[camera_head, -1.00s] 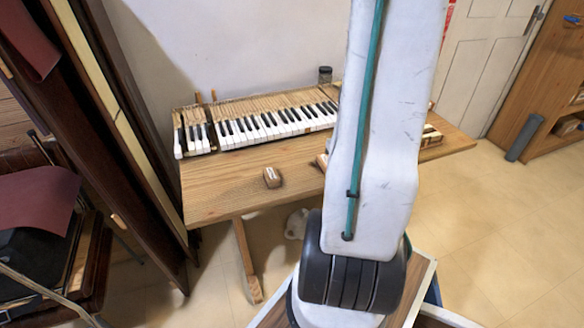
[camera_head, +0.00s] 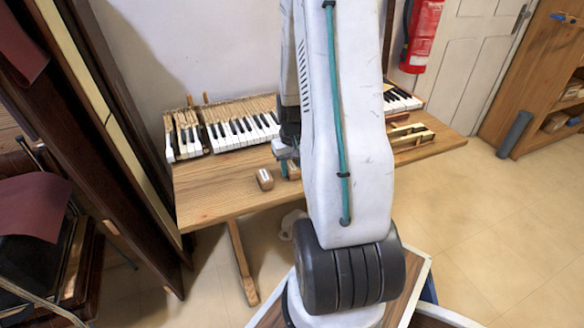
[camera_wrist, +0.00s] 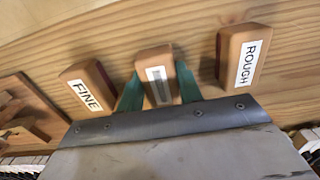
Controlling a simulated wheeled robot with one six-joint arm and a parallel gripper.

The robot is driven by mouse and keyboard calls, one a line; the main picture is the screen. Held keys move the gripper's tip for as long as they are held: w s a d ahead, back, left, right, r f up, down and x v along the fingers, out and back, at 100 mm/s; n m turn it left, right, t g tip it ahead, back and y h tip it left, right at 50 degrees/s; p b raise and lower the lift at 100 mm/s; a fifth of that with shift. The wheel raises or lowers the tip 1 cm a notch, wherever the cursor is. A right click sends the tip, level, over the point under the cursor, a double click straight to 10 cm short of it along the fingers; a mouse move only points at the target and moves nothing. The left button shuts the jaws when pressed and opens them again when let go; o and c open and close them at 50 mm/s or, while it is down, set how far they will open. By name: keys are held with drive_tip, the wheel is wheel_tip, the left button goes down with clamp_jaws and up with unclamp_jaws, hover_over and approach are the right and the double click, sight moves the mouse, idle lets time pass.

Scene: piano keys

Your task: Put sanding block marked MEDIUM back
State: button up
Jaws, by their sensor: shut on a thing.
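In the wrist view, my gripper (camera_wrist: 159,88) has its two teal fingers on either side of a brown sanding block (camera_wrist: 156,62), shut on it. Its pale label is too blurred to read. The block is over the wooden table; I cannot tell whether it touches the surface. A block marked FINE (camera_wrist: 86,90) lies to its left and one marked ROUGH (camera_wrist: 243,58) to its right, both apart from the fingers. In the head view, my gripper (camera_head: 285,155) is low over the table, partly behind my arm. One block (camera_head: 264,179) shows left of it.
The wooden table (camera_head: 210,199) carries a piano keyboard (camera_head: 240,133) along its back. Wooden pieces (camera_head: 412,138) lie at the right of the table. A dark upright panel stands close at the left. The table front left of the block is clear.

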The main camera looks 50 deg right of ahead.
sight(292, 166)
drive_tip(key=shift+f, duration=0.3)
drive_tip(key=o, duration=1)
drive_tip(key=shift+s, duration=0.1)
drive_tip(key=shift+a, duration=0.1)
wheel_tip(292, 166, up, 12)
drive_tip(key=w+a+r+n, duration=0.1)
drive_tip(key=a+r+n, duration=0.1)
drive_tip(key=a+r, duration=0.7)
drive_tip(key=s+a+r+n, duration=0.1)
drive_tip(key=s+a+r, duration=0.1)
drive_tip(key=s+a, duration=0.2)
drive_tip(key=s+a+r+n, duration=0.2)
drive_tip(key=s+a, duration=0.3)
drive_tip(key=a, duration=0.5)
drive_tip(key=s+a+r+n+t, duration=0.1)
drive_tip(key=s+a+r, duration=0.3)
drive_tip(key=a, duration=0.3)
drive_tip(key=shift+s+a, duration=0.1)
drive_tip(key=shift+s, duration=0.2)
